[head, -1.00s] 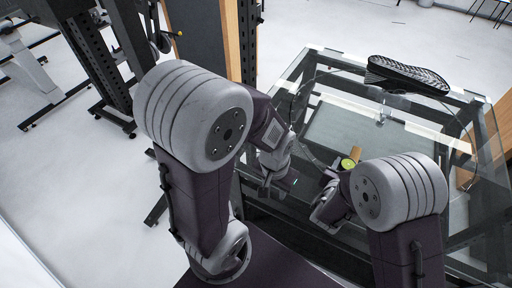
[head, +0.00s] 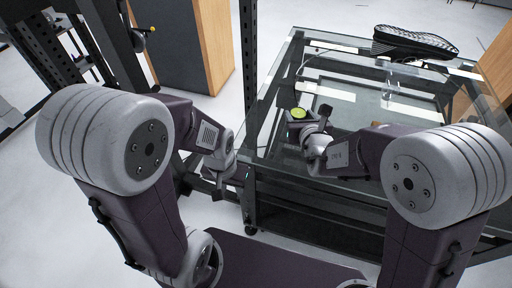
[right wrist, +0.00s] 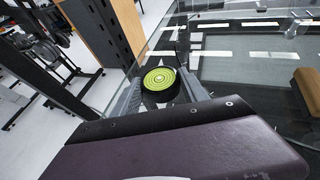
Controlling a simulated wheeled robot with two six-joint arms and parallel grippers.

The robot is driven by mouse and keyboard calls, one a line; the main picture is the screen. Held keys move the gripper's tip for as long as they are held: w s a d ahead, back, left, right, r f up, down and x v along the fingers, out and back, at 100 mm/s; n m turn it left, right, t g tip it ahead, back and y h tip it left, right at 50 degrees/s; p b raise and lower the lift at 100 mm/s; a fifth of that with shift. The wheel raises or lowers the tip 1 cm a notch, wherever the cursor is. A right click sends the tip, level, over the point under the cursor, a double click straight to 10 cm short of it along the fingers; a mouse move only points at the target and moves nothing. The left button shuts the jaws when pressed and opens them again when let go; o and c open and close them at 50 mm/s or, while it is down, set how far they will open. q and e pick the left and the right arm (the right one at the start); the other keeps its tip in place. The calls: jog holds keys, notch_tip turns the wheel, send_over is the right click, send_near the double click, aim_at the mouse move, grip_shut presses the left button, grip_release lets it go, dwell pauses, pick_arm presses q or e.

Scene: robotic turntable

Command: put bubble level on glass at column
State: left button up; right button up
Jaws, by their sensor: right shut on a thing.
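The bubble level (head: 298,113), a round black piece with a bright green top, is held in my right gripper (head: 300,121) over the near left part of the glass (head: 346,108). In the right wrist view the level (right wrist: 159,79) sits face up between the two fingers, near the glass's left edge. A gap below it cannot be judged. The black column (head: 248,55) rises beside the table's left side; a dark upright (right wrist: 98,30) shows left of the level in the wrist view. My left gripper (head: 225,188) hangs left of the table, apart from the level; its fingers are unclear.
A black ribbed object (head: 412,42) lies at the glass's far edge. A wooden block (right wrist: 308,84) lies at the right in the wrist view. A wood-sided cabinet (head: 185,45) stands behind at left. Much of the glass's middle is clear.

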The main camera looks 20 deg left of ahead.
jog(key=a+p, duration=0.1)
jog(key=p, duration=0.1)
jog(key=a+p, duration=0.1)
jog(key=p, duration=0.1)
jog(key=shift+s, duration=0.4)
send_over(259, 149)
notch_tip(259, 149, down, 7)
jog(key=shift+r, duration=0.1)
notch_tip(259, 149, down, 4)
jog(key=shift+f, duration=0.3)
jog(key=o, duration=1.4)
